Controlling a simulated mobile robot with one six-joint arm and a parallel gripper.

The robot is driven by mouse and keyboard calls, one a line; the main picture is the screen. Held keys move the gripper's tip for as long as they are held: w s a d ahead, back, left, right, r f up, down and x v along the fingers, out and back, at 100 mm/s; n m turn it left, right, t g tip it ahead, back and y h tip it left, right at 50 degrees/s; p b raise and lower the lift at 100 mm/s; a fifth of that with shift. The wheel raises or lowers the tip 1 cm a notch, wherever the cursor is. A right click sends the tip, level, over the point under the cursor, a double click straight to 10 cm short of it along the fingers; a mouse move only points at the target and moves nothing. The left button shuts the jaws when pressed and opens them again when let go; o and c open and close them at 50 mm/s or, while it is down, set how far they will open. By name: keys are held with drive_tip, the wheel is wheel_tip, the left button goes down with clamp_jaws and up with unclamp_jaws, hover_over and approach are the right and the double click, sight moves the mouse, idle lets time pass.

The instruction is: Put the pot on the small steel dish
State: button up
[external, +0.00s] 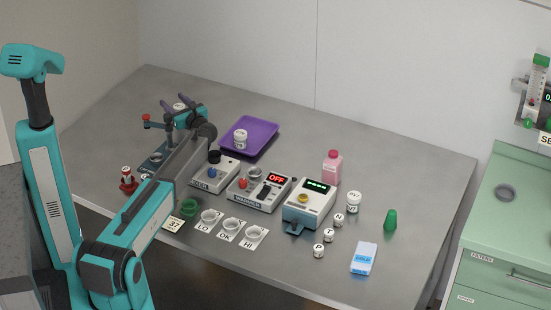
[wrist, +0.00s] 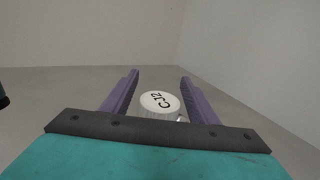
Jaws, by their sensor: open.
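A white-lidded pot marked CJ2 (wrist: 159,101) shows between my fingers in the wrist view; its lower part is hidden. In the external view a white lid (external: 179,106) shows between the fingers of my gripper (external: 175,102), at the back left of the table. The gripper is open, with its purple fingers (wrist: 159,76) on either side of the pot. Contact cannot be told. A small round steel dish (external: 254,173) appears to sit on the device with the red OFF display; I cannot tell if it is the task's dish.
Instruments, including a box with green lights (external: 309,201), and cups marked LO, OK and HI (external: 231,225) fill the middle. A pink bottle (external: 333,168) and green object (external: 390,220) stand right. The back right is clear.

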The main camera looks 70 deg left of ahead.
sight(178, 106)
drive_tip(key=shift+r, duration=0.2)
drive_tip(key=v, duration=0.2)
drive_tip(key=b+v, duration=0.1)
drive_tip(key=shift+d+r, duration=0.2)
drive_tip(key=shift+r, duration=0.05)
drive_tip(key=shift+a+r+b, duration=0.2)
drive_tip(key=shift+r+b, duration=0.25)
drive_tip(key=shift+r, duration=3.25)
